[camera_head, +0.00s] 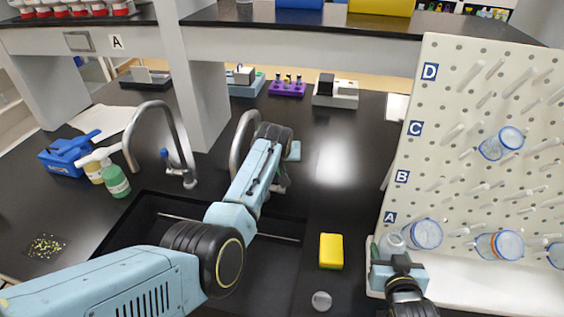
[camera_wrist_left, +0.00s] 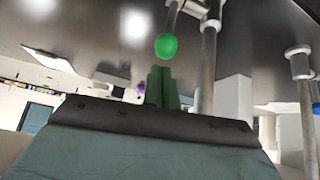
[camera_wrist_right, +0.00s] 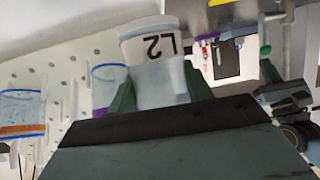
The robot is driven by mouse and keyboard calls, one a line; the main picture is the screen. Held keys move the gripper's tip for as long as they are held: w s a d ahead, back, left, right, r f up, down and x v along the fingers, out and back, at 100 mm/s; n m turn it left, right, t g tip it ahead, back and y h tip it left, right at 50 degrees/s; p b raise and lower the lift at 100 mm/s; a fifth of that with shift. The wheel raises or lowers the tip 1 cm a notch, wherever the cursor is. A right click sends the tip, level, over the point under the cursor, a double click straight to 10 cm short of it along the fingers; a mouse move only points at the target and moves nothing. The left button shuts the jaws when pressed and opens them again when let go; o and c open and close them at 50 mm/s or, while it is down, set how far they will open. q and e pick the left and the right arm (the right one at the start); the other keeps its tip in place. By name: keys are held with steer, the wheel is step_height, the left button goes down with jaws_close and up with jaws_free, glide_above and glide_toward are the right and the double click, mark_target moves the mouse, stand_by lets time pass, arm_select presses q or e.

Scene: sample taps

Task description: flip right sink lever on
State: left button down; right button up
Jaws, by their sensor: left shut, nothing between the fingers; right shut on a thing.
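The right sink faucet (camera_head: 238,140) is a grey curved pipe behind the sink, partly covered by my left arm. Its lever has a green rounded tip (camera_wrist_left: 166,46), seen in the left wrist view and hidden in the head view. My left gripper (camera_wrist_left: 163,84) is shut and empty; its fingertips are close to the green tip, with a gap between them in the picture. Whether they touch is hard to tell. My right gripper (camera_head: 397,262) is shut on a translucent container (camera_wrist_right: 160,82) marked L2, at the foot of the pegboard.
The left faucet (camera_head: 183,150) has a blue-tipped lever (camera_head: 164,153). The black sink (camera_head: 150,215) lies under my left arm. A yellow sponge (camera_head: 331,251) is right of it. Soap bottles (camera_head: 116,180) stand left. The white pegboard (camera_head: 425,150) holds several containers.

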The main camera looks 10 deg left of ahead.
arm_select(q)
steer(key=shift+b+x, duration=0.75)
steer(key=shift+x, duration=0.7)
